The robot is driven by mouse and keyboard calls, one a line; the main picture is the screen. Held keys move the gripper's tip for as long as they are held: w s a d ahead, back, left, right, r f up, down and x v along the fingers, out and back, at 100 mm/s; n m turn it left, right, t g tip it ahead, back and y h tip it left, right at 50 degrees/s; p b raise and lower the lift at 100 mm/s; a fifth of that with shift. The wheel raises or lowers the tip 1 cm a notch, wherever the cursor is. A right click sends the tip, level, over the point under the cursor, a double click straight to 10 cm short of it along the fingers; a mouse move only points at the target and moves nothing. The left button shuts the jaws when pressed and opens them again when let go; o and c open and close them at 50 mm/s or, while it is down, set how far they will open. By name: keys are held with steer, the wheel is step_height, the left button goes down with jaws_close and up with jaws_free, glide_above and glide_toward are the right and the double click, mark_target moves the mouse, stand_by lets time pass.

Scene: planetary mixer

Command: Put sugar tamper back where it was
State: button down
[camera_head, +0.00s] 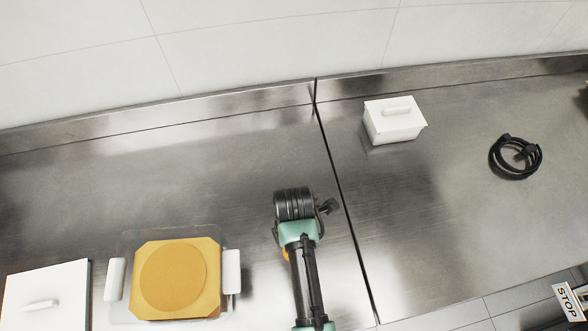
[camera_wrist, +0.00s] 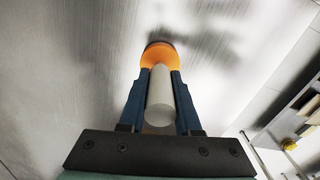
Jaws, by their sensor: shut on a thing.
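In the wrist view, my gripper (camera_wrist: 160,76) has its two blue fingers closed on the sugar tamper. The tamper shows a pale round handle (camera_wrist: 160,98) between the fingers and an orange, rounded part (camera_wrist: 163,55) beyond the fingertips, with a dark edge at its far end. Brushed metal lies behind it; I cannot tell whether the tamper touches it. In the head view, my arm reaches over the steel counter, left of the dark seam, and its wrist hides the fingers. A small orange patch shows beside the arm; I cannot tell whether it is the tamper.
A clear tub with white handles (camera_head: 232,272) holds a yellow slab with a round disc (camera_head: 173,277), left of my arm. A white lidded box (camera_head: 45,292) stands farther left. Another (camera_head: 394,121) stands right of the seam, near a black coil (camera_head: 516,157). The counter (camera_head: 130,180) behind the tub is clear.

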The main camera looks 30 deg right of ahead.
steer(key=shift+f, duration=0.2)
steer(key=shift+f, duration=0.15)
steer(key=c, duration=0.6)
jaws_free()
step_height(320, 180, up, 11)
steer(key=shift+b, duration=0.45)
steer(key=shift+r+p, duration=0.75)
steer(key=shift+p, duration=0.05)
